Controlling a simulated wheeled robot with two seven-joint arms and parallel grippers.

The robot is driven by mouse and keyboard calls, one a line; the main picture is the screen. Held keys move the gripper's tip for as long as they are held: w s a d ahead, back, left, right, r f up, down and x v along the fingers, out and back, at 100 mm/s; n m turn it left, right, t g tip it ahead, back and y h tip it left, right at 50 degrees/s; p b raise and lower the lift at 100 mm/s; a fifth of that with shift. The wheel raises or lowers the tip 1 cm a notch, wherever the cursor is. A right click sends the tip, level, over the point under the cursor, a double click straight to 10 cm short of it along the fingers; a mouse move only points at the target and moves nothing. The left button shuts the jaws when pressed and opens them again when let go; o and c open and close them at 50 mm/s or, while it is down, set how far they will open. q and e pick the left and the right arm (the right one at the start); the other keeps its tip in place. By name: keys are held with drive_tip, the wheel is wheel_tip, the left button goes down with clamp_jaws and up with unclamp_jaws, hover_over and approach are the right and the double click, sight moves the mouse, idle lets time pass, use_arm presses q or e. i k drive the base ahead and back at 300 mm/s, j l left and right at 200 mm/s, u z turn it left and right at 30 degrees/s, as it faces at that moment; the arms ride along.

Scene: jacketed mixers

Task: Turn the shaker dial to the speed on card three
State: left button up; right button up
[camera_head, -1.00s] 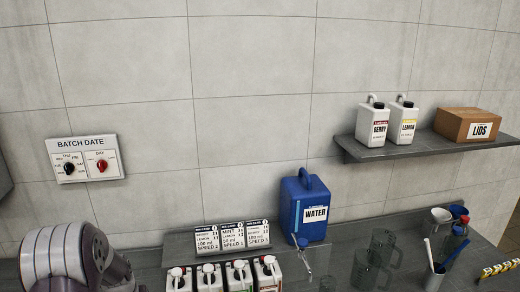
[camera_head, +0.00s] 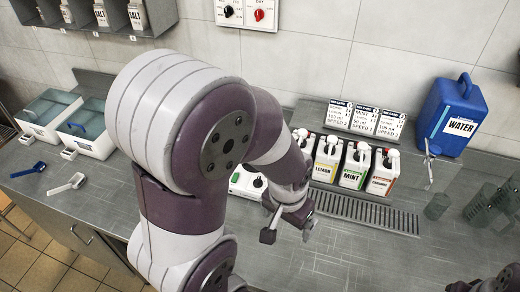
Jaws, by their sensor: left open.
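Three recipe cards stand in a row at the back of the counter: the left card (camera_head: 339,115), the middle card (camera_head: 364,120) and the right card (camera_head: 391,125). Each has a speed line at the bottom; the right card's number is too small to read surely. A white unit (camera_head: 240,183) with a dark round dial (camera_head: 259,183) shows partly behind my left arm; it appears to be the shaker. The dial's setting is not readable. My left gripper (camera_head: 288,228) is open and empty, in front of and right of the dial. Part of my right gripper (camera_head: 486,284) shows at the bottom right corner.
Several labelled bottles, including lemon (camera_head: 326,160) and mint (camera_head: 354,167), stand behind a drain grille (camera_head: 365,211). A blue water jug (camera_head: 450,118) stands at the back right. The front counter is clear.

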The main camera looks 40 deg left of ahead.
sight(258, 184)
drive_tip(key=u, duration=1.35)
